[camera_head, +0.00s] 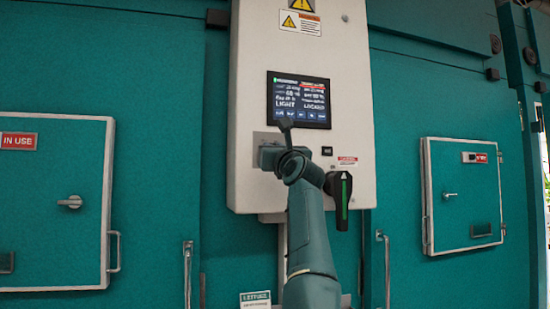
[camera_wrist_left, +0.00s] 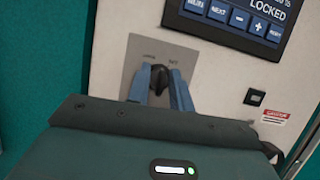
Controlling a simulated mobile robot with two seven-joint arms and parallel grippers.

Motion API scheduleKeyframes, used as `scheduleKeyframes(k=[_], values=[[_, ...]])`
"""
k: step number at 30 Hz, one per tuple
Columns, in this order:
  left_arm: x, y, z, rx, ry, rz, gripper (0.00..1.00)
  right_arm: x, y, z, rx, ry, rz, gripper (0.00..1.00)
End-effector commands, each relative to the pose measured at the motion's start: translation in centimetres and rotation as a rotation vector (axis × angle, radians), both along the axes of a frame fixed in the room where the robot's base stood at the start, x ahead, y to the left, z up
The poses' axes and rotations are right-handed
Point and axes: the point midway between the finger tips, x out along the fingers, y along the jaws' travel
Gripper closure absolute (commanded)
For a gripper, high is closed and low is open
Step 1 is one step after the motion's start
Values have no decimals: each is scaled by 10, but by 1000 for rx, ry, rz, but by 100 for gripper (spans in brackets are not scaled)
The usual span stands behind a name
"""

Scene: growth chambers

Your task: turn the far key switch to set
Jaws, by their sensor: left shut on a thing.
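A key switch with a black key (camera_wrist_left: 158,78) sits on a grey metal plate (camera_wrist_left: 140,58) under the control screen. Small lettering is printed above the key; the right label looks like SET, the left one is too small to read surely. My left gripper (camera_wrist_left: 161,88) has its blue-grey fingers on both sides of the key and is shut on it. The key looks about upright; its exact setting is hard to tell. In the head view the plate (camera_head: 258,138) is partly behind my left wrist, which hides the key. My right gripper is not in view.
The white control cabinet (camera_head: 355,100) carries a lit screen (camera_head: 299,99) reading LOCKED. A black rotary handle with a green stripe (camera_head: 343,200) is close right of my wrist. Teal chamber doors (camera_head: 50,240) (camera_head: 465,200) stand either side.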

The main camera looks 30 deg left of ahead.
Motion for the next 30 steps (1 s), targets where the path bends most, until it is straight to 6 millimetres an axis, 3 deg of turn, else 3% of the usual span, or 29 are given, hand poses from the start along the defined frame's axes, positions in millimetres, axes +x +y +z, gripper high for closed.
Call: scheduleKeyframes(k=[6, 14, 30], values=[[-1, 0, -7, 125, 145, -5, 100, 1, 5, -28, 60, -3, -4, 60], [-1, 0, -5, 255, 298, -2, 100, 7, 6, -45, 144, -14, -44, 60], [0, 0, -1, 364, 430, 1, 100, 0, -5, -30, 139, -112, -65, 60]])
